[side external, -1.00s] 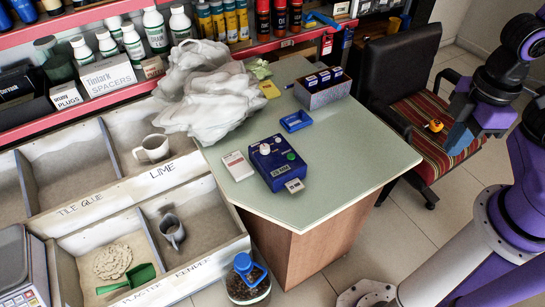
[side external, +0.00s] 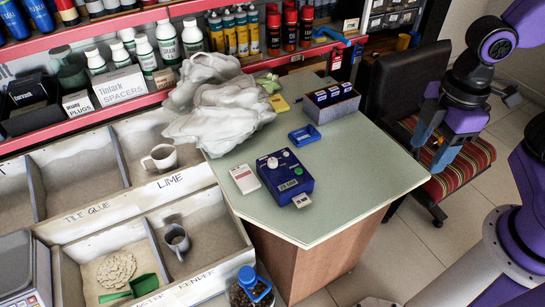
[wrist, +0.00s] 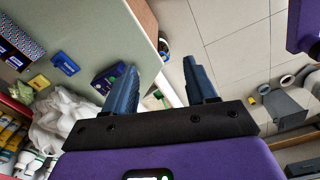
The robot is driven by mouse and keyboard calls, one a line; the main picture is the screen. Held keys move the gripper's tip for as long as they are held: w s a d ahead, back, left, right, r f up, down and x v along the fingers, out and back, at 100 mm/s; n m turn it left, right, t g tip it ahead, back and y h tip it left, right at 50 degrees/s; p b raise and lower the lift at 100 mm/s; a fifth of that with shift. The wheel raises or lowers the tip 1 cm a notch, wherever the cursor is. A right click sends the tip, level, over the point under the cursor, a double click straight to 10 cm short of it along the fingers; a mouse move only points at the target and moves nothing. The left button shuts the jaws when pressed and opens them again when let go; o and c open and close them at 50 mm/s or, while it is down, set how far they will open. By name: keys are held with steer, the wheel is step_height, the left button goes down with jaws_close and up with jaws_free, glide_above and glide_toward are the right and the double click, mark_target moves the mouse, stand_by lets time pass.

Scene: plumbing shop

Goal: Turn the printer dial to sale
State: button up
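The printer (side external: 285,177) is a small blue box on the pale green counter (side external: 345,190), with a white paper label sticking out at its front. A white round dial (side external: 272,162) and a green button (side external: 287,153) are on its top. The dial's pointing direction and markings are too small to read. My gripper (side external: 436,144) is open and empty, to the right of the counter and in front of the chair, well apart from the printer. In the wrist view the fingers of my gripper (wrist: 163,86) are spread; the printer (wrist: 103,80) is partly hidden behind the left finger.
A white card-like device (side external: 244,179) lies left of the printer. A blue tray (side external: 304,135), a box of blue packs (side external: 331,103) and a crumpled white bag (side external: 215,115) are behind it. A chair (side external: 470,160) stands right. The counter's right part is clear.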

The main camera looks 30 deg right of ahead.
steer(key=w+a+f+n, duration=0.1)
steer(key=w+a+n, duration=0.1)
steer(key=w+a, duration=0.45)
steer(key=w+a+n, duration=0.3)
steer(key=w+a, duration=0.1)
steer(key=w, duration=0.5)
steer(key=n, duration=0.5)
glide_toward(273, 160)
steer(key=f, duration=0.8)
steer(key=shift+w+a+f, duration=0.1)
steer(key=shift+a+f, duration=0.1)
steer(key=shift+f, duration=0.05)
jaws_close()
